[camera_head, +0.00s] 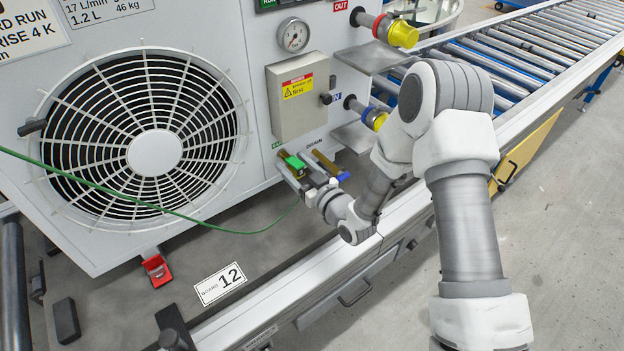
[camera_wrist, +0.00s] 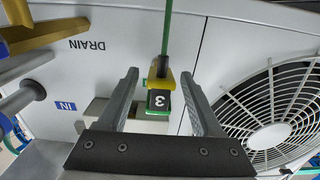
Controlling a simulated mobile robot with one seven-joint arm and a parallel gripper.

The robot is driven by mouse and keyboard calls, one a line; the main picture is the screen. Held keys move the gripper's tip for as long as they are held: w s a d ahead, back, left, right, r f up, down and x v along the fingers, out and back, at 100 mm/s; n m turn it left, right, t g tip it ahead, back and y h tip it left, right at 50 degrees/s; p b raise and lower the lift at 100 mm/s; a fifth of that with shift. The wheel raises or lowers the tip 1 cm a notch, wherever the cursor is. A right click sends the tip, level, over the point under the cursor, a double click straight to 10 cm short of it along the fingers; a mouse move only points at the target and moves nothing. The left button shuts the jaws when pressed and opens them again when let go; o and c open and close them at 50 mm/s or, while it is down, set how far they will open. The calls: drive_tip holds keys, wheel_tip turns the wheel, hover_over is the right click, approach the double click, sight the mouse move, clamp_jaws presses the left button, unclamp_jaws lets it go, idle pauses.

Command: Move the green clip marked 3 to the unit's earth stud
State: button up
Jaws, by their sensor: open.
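The green clip marked 3 (camera_wrist: 160,101) sits between the two open fingers of my gripper (camera_wrist: 159,78) in the wrist view, with a gap on both sides. In the head view the green clip (camera_head: 295,164) is low on the unit's front, at a brass-coloured piece (camera_head: 284,154) under a partly hidden green label. This looks like the earth stud; I cannot tell how firmly the clip grips it. A green cable (camera_wrist: 166,38) runs from the clip. My gripper also shows in the head view (camera_head: 303,179), partly hidden by the wrist.
A brass drain fitting with a blue handle (camera_head: 340,175) is close to the right of the clip. A grey box with a warning label (camera_head: 300,100) is above. The fan grille (camera_head: 150,150) is left. The green cable droops across the front above the board 12 plate (camera_head: 221,284).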

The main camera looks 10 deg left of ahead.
drive_tip(key=v, duration=1.6)
drive_tip(key=shift+s+d+p, duration=0.3)
drive_tip(key=shift+p, duration=0.05)
drive_tip(key=w+d+r+h, duration=0.5)
drive_tip(key=w+d+h, duration=0.1)
drive_tip(key=w, duration=0.1)
drive_tip(key=s+d+r+m+g+h, duration=0.1)
drive_tip(key=s+d+r+m+h, duration=0.15)
drive_tip(key=d+r+h, duration=0.5)
drive_tip(key=s+d+r+m+g, duration=0.35)
drive_tip(key=s+r, duration=0.25)
drive_tip(key=s, duration=0.5)
drive_tip(key=s+d+r+m+g, duration=0.2)
drive_tip(key=s+r+m, duration=0.25)
drive_tip(key=s, duration=0.55)
wheel_tip(320, 180, up, 14)
drive_tip(key=p, duration=1.4)
